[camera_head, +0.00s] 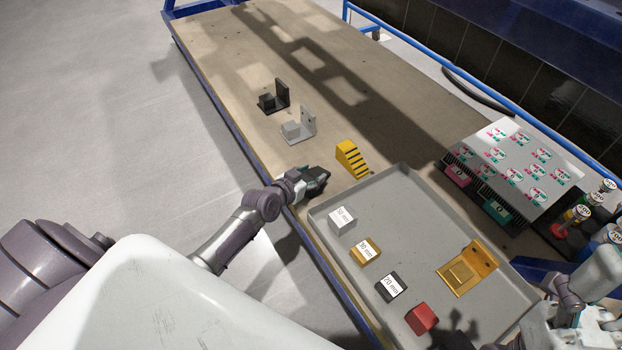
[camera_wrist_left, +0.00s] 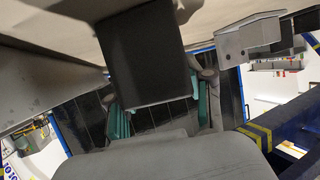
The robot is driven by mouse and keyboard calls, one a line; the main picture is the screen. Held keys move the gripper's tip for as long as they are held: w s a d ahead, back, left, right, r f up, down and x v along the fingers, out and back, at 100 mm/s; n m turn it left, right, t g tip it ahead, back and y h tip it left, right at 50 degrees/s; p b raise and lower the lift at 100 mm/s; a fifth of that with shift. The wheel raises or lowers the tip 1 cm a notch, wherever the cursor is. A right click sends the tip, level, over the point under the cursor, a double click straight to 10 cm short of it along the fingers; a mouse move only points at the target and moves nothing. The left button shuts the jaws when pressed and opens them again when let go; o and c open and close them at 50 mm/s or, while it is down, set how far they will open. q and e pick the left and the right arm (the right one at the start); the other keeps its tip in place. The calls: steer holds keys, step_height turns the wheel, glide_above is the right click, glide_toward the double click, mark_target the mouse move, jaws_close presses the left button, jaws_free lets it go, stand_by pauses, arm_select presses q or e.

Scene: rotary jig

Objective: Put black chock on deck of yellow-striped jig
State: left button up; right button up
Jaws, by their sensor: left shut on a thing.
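My left gripper (camera_head: 316,176) is at the near edge of the wooden table, shut on a dark piece that looks like the black chock. Yellow-black striping also shows on a dark blue structure (camera_wrist_left: 285,142) in the wrist view. My right gripper is at the lower right, its fingers unclear.
A grey tray (camera_head: 335,262) holds silver, gold, black and red blocks and a gold bracket (camera_head: 470,268). A black bracket (camera_head: 274,98) and a grey bracket (camera_head: 299,127) stand farther up the table (camera_head: 225,50). A labelled white panel (camera_head: 520,160) is at right. The table's far end is clear.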

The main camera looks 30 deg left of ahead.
arm_select(q)
steer(key=shift+r, duration=0.15)
steer(key=shift+f, duration=0.25)
steer(key=o, duration=1.4)
